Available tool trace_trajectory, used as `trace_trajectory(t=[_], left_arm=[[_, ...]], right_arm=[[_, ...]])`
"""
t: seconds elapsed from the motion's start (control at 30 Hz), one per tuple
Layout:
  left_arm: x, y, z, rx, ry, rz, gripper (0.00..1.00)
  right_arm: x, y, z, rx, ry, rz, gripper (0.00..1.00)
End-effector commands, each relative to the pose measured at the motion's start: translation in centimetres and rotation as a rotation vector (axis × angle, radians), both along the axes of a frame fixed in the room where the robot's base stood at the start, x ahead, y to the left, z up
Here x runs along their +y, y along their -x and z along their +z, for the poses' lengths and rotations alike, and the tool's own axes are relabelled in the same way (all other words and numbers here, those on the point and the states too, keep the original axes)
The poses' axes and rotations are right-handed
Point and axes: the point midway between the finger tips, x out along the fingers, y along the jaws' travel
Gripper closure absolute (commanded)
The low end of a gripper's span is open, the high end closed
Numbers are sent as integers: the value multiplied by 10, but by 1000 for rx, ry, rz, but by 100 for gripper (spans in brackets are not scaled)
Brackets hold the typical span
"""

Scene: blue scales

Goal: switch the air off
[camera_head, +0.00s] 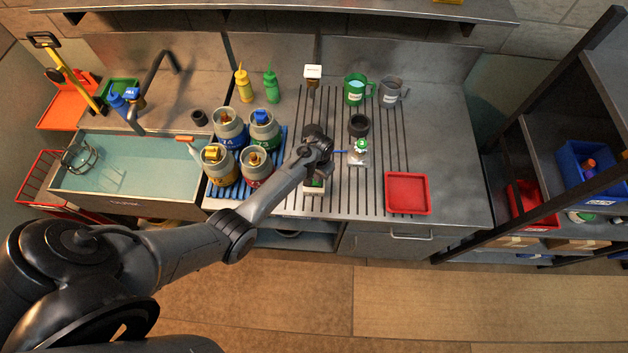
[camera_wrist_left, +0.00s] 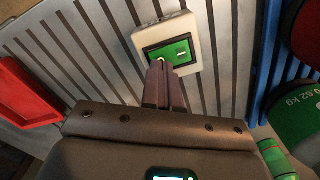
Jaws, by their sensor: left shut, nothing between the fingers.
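A small white box with a green face (camera_wrist_left: 178,48) stands on the slatted counter; I take it for the air switch. It shows partly in the head view (camera_head: 314,187), below my left gripper, which hides some of it. My left gripper (camera_wrist_left: 162,66) is shut and empty, and its fingertips lie over the lower edge of the green face. I cannot tell whether they touch it. In the head view the left gripper (camera_head: 316,166) points down between the canisters and the red tray. My right gripper is not in view.
Several canisters (camera_head: 257,165) stand on a blue mat left of the gripper. A small device with a green top (camera_head: 360,147) stands to its right, near a dark cup (camera_head: 358,125). A red tray (camera_head: 407,193) lies farther right. Green and grey mugs (camera_head: 391,91) stand behind.

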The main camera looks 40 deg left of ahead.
Motion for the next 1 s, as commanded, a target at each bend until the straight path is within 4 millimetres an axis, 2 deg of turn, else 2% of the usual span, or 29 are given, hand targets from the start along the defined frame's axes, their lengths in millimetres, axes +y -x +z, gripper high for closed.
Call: trace_trajectory(t=[1.0], left_arm=[[0, 0, -14, 0, 0, 0, 100]], right_arm=[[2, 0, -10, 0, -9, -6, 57]])
